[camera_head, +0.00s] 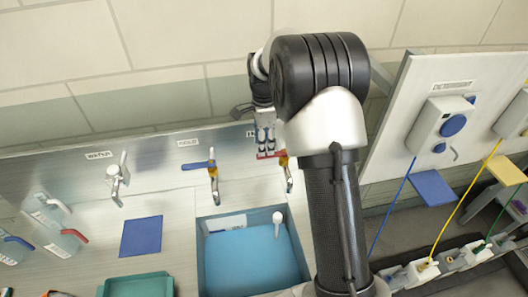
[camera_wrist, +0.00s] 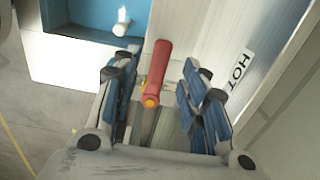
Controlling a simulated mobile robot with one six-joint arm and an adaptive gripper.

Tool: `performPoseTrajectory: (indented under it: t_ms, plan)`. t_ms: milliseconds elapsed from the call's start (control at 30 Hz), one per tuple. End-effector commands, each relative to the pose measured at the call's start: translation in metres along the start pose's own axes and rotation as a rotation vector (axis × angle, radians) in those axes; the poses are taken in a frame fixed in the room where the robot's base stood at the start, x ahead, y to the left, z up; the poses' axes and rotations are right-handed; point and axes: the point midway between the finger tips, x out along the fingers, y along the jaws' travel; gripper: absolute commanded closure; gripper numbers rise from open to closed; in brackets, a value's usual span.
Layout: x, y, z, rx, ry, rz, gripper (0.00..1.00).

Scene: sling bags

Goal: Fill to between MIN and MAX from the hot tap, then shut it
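The hot tap's red lever (camera_wrist: 158,68) lies between the two fingers of my gripper (camera_wrist: 157,82) in the wrist view. The fingers stand apart with a gap on both sides of the lever. A HOT label (camera_wrist: 239,70) is on the wall beside it. In the head view my gripper (camera_head: 266,143) is over the red lever (camera_head: 270,155) and partly hides it. The tap's spout (camera_head: 289,183) points down near the blue basin (camera_head: 200,258). No stream from it can be made out. The basin's level and any MIN or MAX marks cannot be read.
A blue-lever tap (camera_head: 212,175) and a pale-lever tap (camera_head: 119,178) stand to the left. A white knob-like piece (camera_head: 277,219) is in the basin. A blue mat (camera_head: 141,236) and a green tray (camera_head: 137,287) lie left of it. A white panel (camera_head: 398,115) stands to the right.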

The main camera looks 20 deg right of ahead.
Motion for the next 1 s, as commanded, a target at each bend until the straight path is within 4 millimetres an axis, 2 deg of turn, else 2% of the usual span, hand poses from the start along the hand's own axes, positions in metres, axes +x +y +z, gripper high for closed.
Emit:
performPoseTrajectory:
  t_ms: [100,233,633,1000]
  plan:
    - [0.021,0.001,0.000,0.000,0.000,0.003,0.60]
    - [0.034,0.000,0.000,0.000,0.000,0.000,0.60]
    - [0.041,0.000,0.000,0.000,0.000,-0.001,0.60]
    - [0.041,0.000,0.000,0.000,0.000,-0.001,0.85]
